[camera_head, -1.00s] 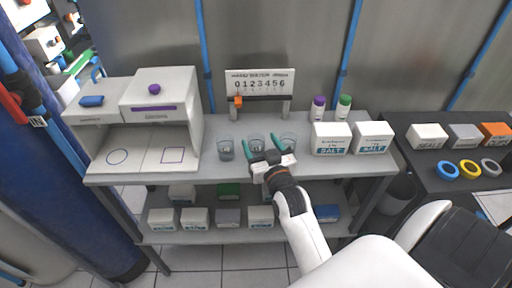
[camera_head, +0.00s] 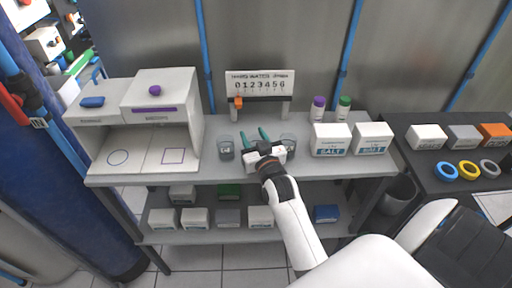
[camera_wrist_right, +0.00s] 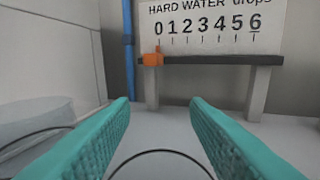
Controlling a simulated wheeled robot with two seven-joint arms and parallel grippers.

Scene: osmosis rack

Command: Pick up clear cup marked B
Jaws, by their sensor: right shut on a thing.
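Three clear cups stand in a row on the upper shelf in the head view: the left cup (camera_head: 226,149), the right cup (camera_head: 289,142), and the middle cup, mostly hidden by my right gripper (camera_head: 254,136). The gripper's teal fingers are shut on the middle cup, one on each side. In the right wrist view its round rim (camera_wrist_right: 160,152) shows between the fingers, and part of the left cup (camera_wrist_right: 35,125) shows at the left. I cannot read the middle cup's mark. My left gripper is not in view.
Behind the cups stands a hard water drops scale (camera_head: 260,82) with an orange slider (camera_head: 238,102). White salt boxes (camera_head: 331,139) and two capped bottles (camera_head: 318,108) are to the right. A white cabinet (camera_head: 160,100) is at the left.

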